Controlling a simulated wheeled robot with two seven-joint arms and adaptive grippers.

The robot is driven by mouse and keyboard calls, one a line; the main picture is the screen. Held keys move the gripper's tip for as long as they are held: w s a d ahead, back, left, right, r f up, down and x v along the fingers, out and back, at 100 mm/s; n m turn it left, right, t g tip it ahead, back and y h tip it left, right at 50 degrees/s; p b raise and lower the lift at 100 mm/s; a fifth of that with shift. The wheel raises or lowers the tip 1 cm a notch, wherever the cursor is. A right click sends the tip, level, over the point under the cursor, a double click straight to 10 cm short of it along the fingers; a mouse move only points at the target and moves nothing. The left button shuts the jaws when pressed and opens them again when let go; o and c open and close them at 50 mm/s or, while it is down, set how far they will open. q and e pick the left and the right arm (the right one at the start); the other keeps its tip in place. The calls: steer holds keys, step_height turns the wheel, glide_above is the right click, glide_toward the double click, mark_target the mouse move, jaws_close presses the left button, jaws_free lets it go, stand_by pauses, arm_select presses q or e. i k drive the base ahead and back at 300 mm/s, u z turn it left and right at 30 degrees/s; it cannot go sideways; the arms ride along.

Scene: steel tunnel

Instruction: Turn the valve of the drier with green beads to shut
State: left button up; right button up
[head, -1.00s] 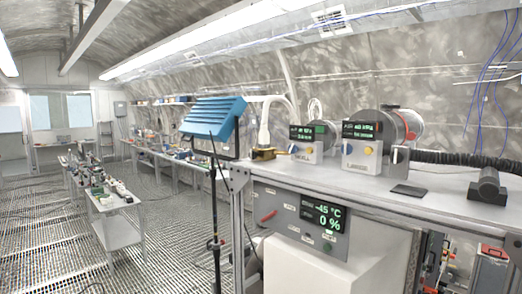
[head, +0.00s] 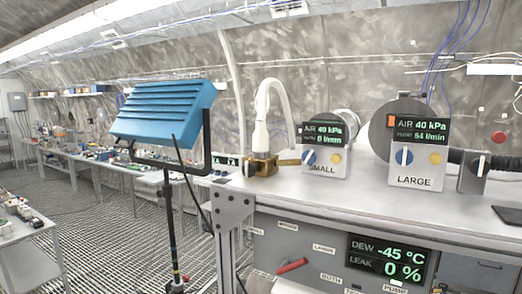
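I cannot make out a drier with green beads or its valve in the head view. On the steel bench (head: 370,202) stand two pump units, one labelled SMALL (head: 324,160) and one labelled LARGE (head: 416,165). Each has a blue knob, a yellow knob and a green display reading AIR 40 kPa. A brass fitting (head: 261,165) with a white hose (head: 262,125) sits at the bench's left end. A red lever (head: 292,266) lies tilted on the grey front panel among small labels. Neither of my grippers is in view.
A blue lamp (head: 165,110) on a black stand is left of the bench corner. The panel display (head: 386,262) reads DEW -45 °C, LEAK 0 %. A long table (head: 115,172) runs along the wall. Grated floor (head: 105,235) is open at left.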

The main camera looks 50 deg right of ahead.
mark_target(309, 157)
steer(key=i, duration=2.8)
steer(key=z, duration=4.35)
